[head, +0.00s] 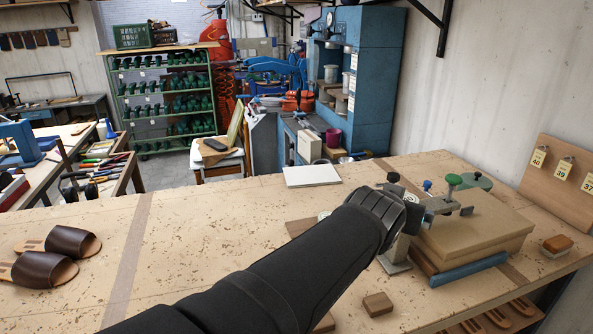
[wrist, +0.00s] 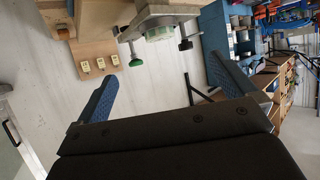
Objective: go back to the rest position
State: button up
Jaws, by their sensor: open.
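My black arm reaches across the workbench (head: 180,225) from the bottom of the head view. My gripper (head: 440,206) is at its end, beside a clamp with a green knob (head: 454,180) over a stack of tan boards (head: 475,235). In the wrist view my gripper (wrist: 165,75) has its two blue fingers spread wide, with nothing between them. The clamp (wrist: 165,15) shows beyond the fingers there. In the head view the fingertips are hard to make out against the clamp.
Brown sandals (head: 45,260) lie at the left of the bench. A small wooden block (head: 378,304) lies near the front, and a brush (head: 557,245) at the right. A board with number tags (head: 560,180) leans at the wall. The bench middle-left is clear.

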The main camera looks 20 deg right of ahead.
jog(key=v, duration=1)
dwell(0.3)
dwell(0.4)
jog(key=x, duration=0.8)
jog(key=shift+d, duration=0.15)
jog(key=shift+w+f, duration=0.15)
jog(key=shift+w, duration=0.05)
dwell(0.4)
